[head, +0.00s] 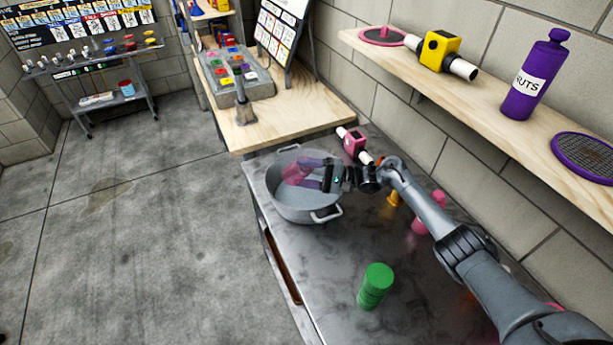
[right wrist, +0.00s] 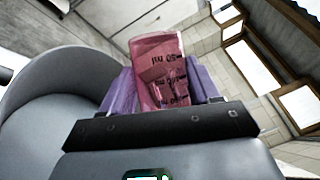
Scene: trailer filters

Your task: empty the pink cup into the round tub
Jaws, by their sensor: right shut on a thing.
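The pink cup (head: 297,172) is see-through and is held over the round tub, tilted well over. In the right wrist view the cup (right wrist: 162,72) shows printed volume marks that read upside down. My right gripper (head: 312,174) has purple fingers and is shut on the cup. The round tub (head: 303,206) is a grey metal pot with side handles, standing on the dark bench at its far left end. The tub wall (right wrist: 50,85) also shows at the left of the right wrist view. Whether anything is in the cup or tub cannot be told. My left gripper is not in view.
A green container (head: 375,284) stands on the dark bench (head: 325,270) in front. A pink and white part (head: 353,144) lies behind the tub. Pink pieces (head: 428,215) stand under my right arm. A shelf (head: 490,105) with a purple bottle (head: 535,75) runs along the wall.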

